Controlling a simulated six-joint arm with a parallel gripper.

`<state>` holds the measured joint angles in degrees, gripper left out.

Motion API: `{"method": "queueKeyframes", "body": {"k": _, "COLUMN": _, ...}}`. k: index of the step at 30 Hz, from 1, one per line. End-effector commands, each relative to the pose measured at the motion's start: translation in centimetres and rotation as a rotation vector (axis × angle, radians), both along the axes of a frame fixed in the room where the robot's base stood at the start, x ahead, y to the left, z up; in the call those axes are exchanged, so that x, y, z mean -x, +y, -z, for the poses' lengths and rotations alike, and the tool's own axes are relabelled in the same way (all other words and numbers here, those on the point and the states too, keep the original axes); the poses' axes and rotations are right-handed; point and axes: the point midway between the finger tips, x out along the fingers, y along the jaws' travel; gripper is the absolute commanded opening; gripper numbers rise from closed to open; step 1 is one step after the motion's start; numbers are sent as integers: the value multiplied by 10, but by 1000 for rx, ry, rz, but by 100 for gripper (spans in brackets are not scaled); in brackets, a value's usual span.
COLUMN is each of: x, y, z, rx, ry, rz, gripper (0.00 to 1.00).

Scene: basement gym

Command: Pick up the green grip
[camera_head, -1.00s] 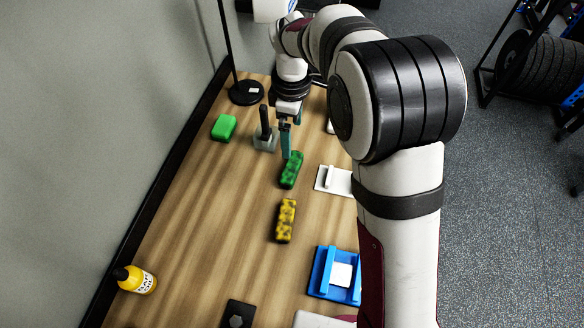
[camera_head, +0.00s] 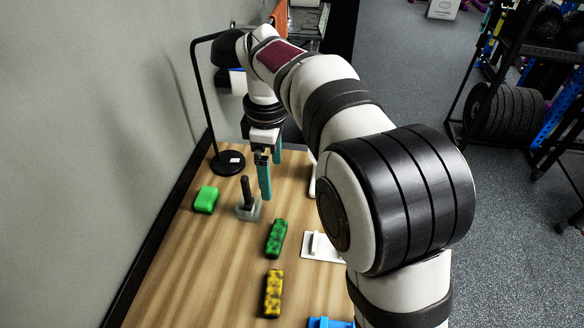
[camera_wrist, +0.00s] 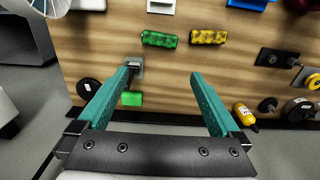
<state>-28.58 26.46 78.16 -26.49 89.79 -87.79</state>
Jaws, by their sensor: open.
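The green grip (camera_head: 276,238), dark-spotted and block-shaped, lies on the wooden table (camera_head: 215,275) between a grey block with an upright dark handle (camera_head: 247,208) and a yellow-and-black grip (camera_head: 273,293). It also shows in the wrist view (camera_wrist: 159,39), beyond the fingertips and near the top. My gripper (camera_head: 270,180) has teal fingers spread apart with nothing between them; it hangs above the table, apart from the green grip. In the wrist view my gripper (camera_wrist: 160,74) is wide open. A plain bright green block (camera_head: 206,199) lies left of the handled block.
A black lamp stand (camera_head: 228,162) rises near the wall at the back left. A white plate with a bar (camera_head: 322,247) is right of the green grip. A blue holder (camera_head: 330,322) is at the bottom edge. A yellow bottle (camera_wrist: 244,113) shows in the wrist view.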

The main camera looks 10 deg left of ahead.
Motion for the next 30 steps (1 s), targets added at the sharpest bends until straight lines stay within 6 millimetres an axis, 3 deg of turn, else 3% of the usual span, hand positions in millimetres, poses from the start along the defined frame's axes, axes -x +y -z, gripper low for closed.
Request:
{"method": "queueKeyframes", "body": {"k": 2, "x": 6, "y": -11, "z": -5, "rx": -5, "ry": 3, "rz": 71, "gripper": 100}}
{"method": "queueKeyframes", "body": {"k": 5, "x": 42, "y": -64, "z": -22, "rx": -28, "ry": 21, "rz": 438, "gripper": 100}}
{"method": "queueKeyframes", "body": {"k": 6, "x": 68, "y": -91, "z": -26, "rx": -40, "ry": 36, "rz": 655, "gripper": 100}}
{"method": "queueKeyframes", "body": {"k": 9, "x": 142, "y": -142, "z": -20, "rx": -64, "ry": 80, "rz": 1206, "gripper": 100}}
{"method": "queueKeyframes", "body": {"k": 12, "x": 205, "y": -167, "z": 1, "rx": -79, "ry": 126, "rz": 1656, "gripper": 100}}
{"method": "queueKeyframes", "body": {"k": 15, "x": 243, "y": -174, "z": 21, "rx": -82, "ry": 160, "rz": 1937, "gripper": 98}}
{"method": "queueKeyframes", "body": {"k": 18, "x": 257, "y": -176, "z": 30, "rx": -80, "ry": 174, "rz": 2045, "gripper": 80}}
{"method": "queueKeyframes", "body": {"k": 28, "x": 257, "y": -176, "z": 30, "rx": -77, "ry": 177, "rz": 2050, "gripper": 80}}
{"method": "queueKeyframes", "body": {"k": 30, "x": 250, "y": -175, "z": 27, "rx": -73, "ry": 173, "rz": 2038, "gripper": 80}}
